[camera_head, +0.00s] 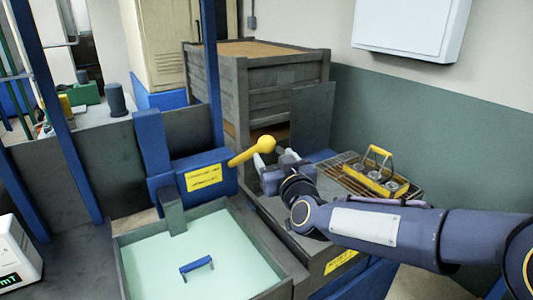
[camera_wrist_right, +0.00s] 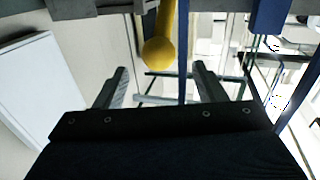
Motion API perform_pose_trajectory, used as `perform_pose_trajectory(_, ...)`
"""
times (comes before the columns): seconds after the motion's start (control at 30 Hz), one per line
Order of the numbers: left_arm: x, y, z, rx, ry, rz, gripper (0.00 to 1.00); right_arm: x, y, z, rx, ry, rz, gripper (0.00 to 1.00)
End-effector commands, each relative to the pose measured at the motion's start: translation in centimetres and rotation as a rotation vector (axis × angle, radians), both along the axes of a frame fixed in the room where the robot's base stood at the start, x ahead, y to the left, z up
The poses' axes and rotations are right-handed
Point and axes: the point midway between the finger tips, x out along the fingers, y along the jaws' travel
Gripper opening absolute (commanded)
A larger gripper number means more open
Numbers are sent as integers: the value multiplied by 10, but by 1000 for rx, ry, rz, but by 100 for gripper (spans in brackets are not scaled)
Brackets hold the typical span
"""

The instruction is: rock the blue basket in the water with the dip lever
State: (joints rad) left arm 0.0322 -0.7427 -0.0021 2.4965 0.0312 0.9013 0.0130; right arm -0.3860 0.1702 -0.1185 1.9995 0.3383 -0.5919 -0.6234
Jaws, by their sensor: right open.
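The dip lever (camera_head: 249,151) is a yellow bar with a round knob, sticking out to the right from a blue housing (camera_head: 218,171). Its yellow knob also shows in the right wrist view (camera_wrist_right: 159,52), between the lines of the two fingers and a little beyond their tips. My right gripper (camera_head: 263,168) is open and empty, close to the knob; I cannot tell whether it touches. The water tank (camera_head: 122,263) stands below the housing. Only the blue handle (camera_head: 197,264) of the basket shows above the pale green water; the rest is hidden. My left gripper is not in view.
A large grey wooden crate (camera_head: 280,80) stands behind the lever. Blue posts (camera_head: 213,75) rise at the left. A white device (camera_head: 15,255) sits at the left edge.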

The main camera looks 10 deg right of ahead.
Motion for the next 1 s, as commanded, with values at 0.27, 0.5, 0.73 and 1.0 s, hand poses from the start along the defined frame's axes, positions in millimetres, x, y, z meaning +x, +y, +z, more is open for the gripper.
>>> perform_pose_trajectory(0.27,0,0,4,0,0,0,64,26,1,0,-9,3,-15,64)
perform_pose_trajectory(0.5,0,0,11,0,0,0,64,63,4,1,-9,2,-13,64)
perform_pose_trajectory(0.73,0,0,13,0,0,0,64,77,5,0,-7,1,-12,64)
perform_pose_trajectory(1.0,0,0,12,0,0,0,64,77,5,0,-7,1,-12,57)
